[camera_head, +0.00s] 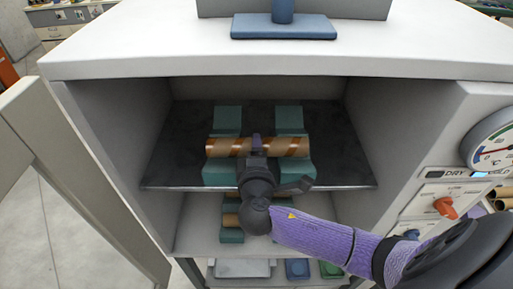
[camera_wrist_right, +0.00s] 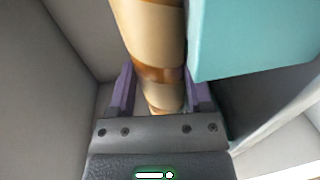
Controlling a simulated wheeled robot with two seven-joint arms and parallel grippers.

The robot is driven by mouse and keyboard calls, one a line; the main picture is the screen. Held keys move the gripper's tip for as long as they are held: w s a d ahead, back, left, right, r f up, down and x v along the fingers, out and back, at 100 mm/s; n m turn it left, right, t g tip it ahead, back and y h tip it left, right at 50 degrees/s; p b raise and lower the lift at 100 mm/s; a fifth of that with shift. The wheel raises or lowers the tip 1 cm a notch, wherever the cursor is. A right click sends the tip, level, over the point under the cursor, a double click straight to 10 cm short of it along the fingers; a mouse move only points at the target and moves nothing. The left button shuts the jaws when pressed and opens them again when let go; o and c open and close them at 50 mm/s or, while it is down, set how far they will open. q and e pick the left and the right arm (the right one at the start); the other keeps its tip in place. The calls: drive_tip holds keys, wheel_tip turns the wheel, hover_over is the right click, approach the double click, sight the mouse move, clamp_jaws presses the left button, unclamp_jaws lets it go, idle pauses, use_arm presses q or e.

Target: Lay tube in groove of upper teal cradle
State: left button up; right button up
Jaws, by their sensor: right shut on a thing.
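The brown tube with a darker spiral band (camera_head: 217,147) lies crosswise over the two teal blocks of the upper cradle (camera_head: 228,117) on the dark shelf. My right gripper (camera_head: 257,147) is shut on the tube near its middle, reaching in from the front. I cannot tell whether the tube touches the groove or hovers just above it. In the right wrist view the tube (camera_wrist_right: 160,75) runs between the two purple fingers (camera_wrist_right: 157,90), and a teal block (camera_wrist_right: 250,40) is close on its right. My left gripper is not in view.
The dark shelf (camera_head: 165,172) sits inside a white cabinet with side walls close by. Below it are a lower teal cradle (camera_head: 232,236) and another brown tube (camera_head: 230,219), partly hidden by my arm. The open door (camera_head: 75,170) is at left; a dial (camera_head: 492,142) and orange knob (camera_head: 446,207) are at right.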

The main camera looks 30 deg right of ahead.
drive_tip(key=shift+f, duration=0.2)
drive_tip(key=o, duration=1.3)
drive_tip(key=shift+f, duration=0.1)
drive_tip(key=shift+s+a, duration=0.1)
drive_tip(key=shift+s, duration=0.05)
drive_tip(key=v, duration=1)
wheel_tip(320, 180, up, 7)
drive_tip(key=p, duration=0.7)
